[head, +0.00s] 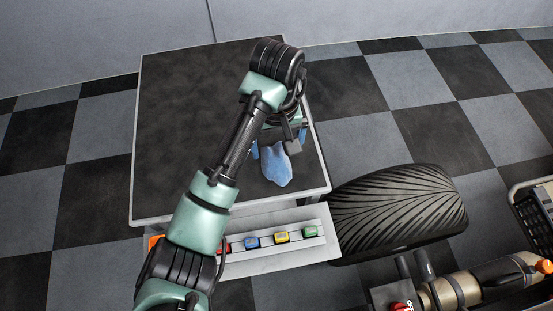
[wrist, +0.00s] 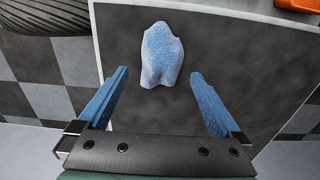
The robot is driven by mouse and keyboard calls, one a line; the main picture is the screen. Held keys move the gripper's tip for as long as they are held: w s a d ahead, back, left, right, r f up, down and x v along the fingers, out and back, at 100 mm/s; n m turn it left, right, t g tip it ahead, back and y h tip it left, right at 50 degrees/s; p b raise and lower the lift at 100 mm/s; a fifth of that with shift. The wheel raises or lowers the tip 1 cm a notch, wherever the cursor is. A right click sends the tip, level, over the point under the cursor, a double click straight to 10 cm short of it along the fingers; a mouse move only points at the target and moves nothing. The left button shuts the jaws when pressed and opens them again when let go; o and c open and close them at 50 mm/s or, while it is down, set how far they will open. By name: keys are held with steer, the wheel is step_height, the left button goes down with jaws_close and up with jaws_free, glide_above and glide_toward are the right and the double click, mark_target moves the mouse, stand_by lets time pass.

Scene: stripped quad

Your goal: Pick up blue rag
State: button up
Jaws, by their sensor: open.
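The blue rag (head: 276,166) lies crumpled on the dark top of the table (head: 185,120), near its right edge in the head view. In the wrist view the rag (wrist: 162,55) lies ahead of and between the lines of the two blue fingers. My gripper (wrist: 158,75) is open and empty, with its fingertips short of most of the rag. In the head view my wrist hides part of the gripper (head: 272,150) and the far end of the rag. I cannot tell the exact height of the fingers above the table.
A light shelf with several coloured blocks (head: 281,237) runs along the table's near side. A black tire (head: 397,213) lies on the checkered floor right of the table. An orange object (wrist: 298,5) is at the wrist view's top right. The table's left half is clear.

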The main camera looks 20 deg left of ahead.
mark_target(275, 155)
steer(key=f, duration=0.5)
steer(key=shift+w+a, duration=0.1)
steer(key=shift+a, duration=0.15)
steer(key=shift+c, duration=0.3)
steer(key=c, duration=1)
step_height(275, 155, up, 10)
steer(key=shift+r+p, duration=0.1)
steer(key=shift+p, duration=0.8)
steer(key=shift+c, duration=0.2)
